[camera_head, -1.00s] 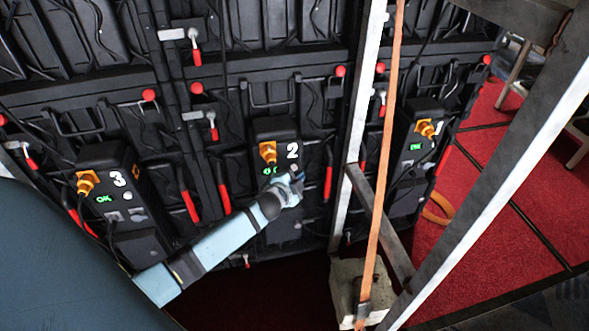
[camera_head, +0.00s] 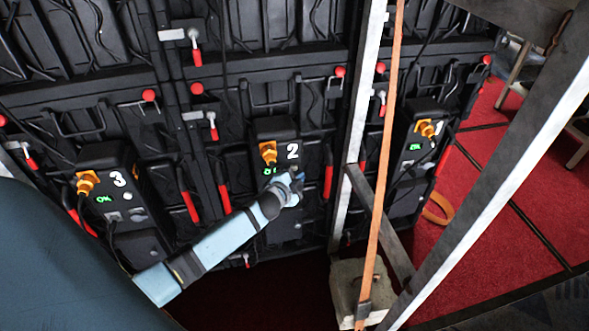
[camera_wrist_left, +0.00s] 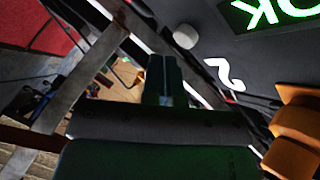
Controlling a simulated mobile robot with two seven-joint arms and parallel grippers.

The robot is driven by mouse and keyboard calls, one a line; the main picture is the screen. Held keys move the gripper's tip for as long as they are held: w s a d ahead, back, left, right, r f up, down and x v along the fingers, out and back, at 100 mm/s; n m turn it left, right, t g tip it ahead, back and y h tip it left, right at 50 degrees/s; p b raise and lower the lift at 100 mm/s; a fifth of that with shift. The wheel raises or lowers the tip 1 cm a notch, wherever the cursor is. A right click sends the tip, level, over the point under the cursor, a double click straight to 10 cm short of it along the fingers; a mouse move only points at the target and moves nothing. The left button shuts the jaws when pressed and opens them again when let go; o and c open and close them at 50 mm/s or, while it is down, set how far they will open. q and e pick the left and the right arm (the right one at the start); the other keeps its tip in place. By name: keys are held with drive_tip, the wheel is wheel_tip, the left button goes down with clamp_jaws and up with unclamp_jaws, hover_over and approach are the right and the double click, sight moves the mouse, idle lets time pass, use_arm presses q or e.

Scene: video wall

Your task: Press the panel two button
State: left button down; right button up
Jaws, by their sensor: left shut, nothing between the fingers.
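The panel two box (camera_head: 275,128) is dark, with a white "2", a green OK display and an orange plug. In the left wrist view its round white button (camera_wrist_left: 186,36) sits between the "2" and the green display's level, just beyond and right of my fingertips. My left gripper (camera_head: 297,175) is shut and empty, in front of the panel just below the "2". It also shows in the left wrist view (camera_wrist_left: 166,62). A gap to the button shows there; I cannot tell its depth. In the head view the gripper mostly hides the button area. My right gripper is out of view.
Panel three (camera_head: 105,160) is at left and panel one (camera_head: 420,125) at right. A metal post (camera_head: 356,130), an orange strap (camera_head: 385,150) and a slanted beam (camera_head: 500,190) stand right of my arm. Red-handled latches and cables cover the wall.

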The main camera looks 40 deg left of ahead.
use_arm(q)
drive_tip(key=shift+w+a, duration=0.2)
drive_tip(key=shift+a, duration=0.05)
drive_tip(key=shift+w+a, duration=0.3)
drive_tip(key=shift+a, duration=0.05)
idle(0.7)
drive_tip(key=shift+s+d, duration=0.1)
drive_tip(key=shift+d, duration=0.05)
drive_tip(key=shift+s+d+p, duration=0.35)
drive_tip(key=shift+s+d, duration=0.15)
drive_tip(key=shift+d, duration=0.05)
idle(0.3)
drive_tip(key=s+d, duration=0.3)
drive_tip(key=shift+s+d+p, duration=0.1)
drive_tip(key=shift+d+p, duration=0.25)
drive_tip(key=shift+d, duration=0.05)
idle(0.8)
